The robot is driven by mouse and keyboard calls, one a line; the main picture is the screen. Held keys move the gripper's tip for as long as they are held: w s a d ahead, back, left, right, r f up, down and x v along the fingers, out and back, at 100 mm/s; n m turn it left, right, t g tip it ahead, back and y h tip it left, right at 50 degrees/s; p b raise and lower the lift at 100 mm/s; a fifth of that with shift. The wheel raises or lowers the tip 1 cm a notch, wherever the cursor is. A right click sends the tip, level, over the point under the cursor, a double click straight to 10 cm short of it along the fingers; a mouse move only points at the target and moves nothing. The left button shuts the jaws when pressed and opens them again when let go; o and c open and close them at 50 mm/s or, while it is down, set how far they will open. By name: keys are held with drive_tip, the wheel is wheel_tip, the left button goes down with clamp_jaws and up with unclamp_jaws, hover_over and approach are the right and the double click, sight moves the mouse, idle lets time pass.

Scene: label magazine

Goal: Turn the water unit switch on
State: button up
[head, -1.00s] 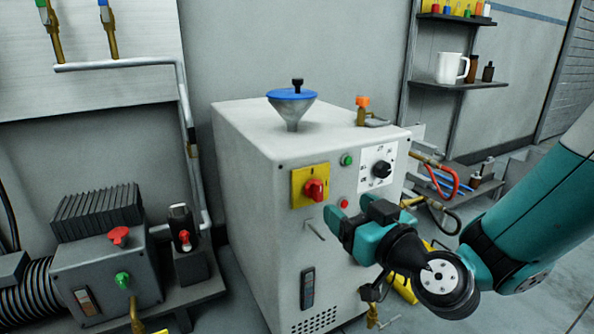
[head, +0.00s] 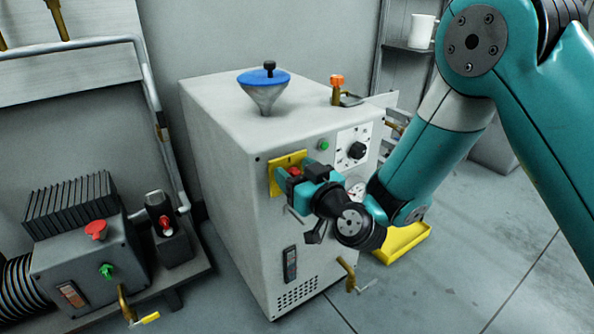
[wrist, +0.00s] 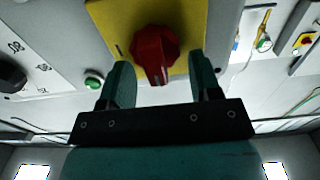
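The water unit is a grey cabinet (head: 228,165) in the middle of the head view. Its switch is a red rotary knob (head: 294,171) on a yellow plate (head: 287,160), high on the front face. My gripper (head: 292,177) is at the switch and partly covers it in the head view. In the wrist view the red knob (wrist: 155,52) sits between the two teal fingers of my gripper (wrist: 160,72). The fingers are open, one on each side, with gaps visible between them and the knob.
A green button (head: 323,145) and a black dial (head: 356,150) are right of the switch. A funnel with a blue lid (head: 264,78) and an orange-topped valve (head: 337,82) stand on the cabinet. A grey box with red and green knobs (head: 82,265) is at left. A yellow tray (head: 405,243) lies right.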

drive_tip(key=c, duration=0.6)
drive_tip(key=m, duration=0.3)
drive_tip(key=shift+w+d+f+m+b, duration=0.15)
drive_tip(key=shift+w+d+m+b, duration=0.1)
drive_tip(key=shift+m+b, duration=0.15)
drive_tip(key=m, duration=0.3)
drive_tip(key=shift+w+d+f+m+b, duration=0.1)
drive_tip(key=shift+d+f+m+b, duration=0.05)
drive_tip(key=shift+d+m+b, duration=0.15)
drive_tip(key=m, duration=0.3)
drive_tip(key=f+m, duration=0.1)
drive_tip(key=m, duration=0.2)
drive_tip(key=m+b, duration=0.1)
drive_tip(key=m, duration=0.3)
drive_tip(key=shift+w+d+f, duration=0.2)
drive_tip(key=shift+d+f, duration=0.05)
drive_tip(key=shift+d, duration=0.05)
drive_tip(key=shift+m, duration=0.4)
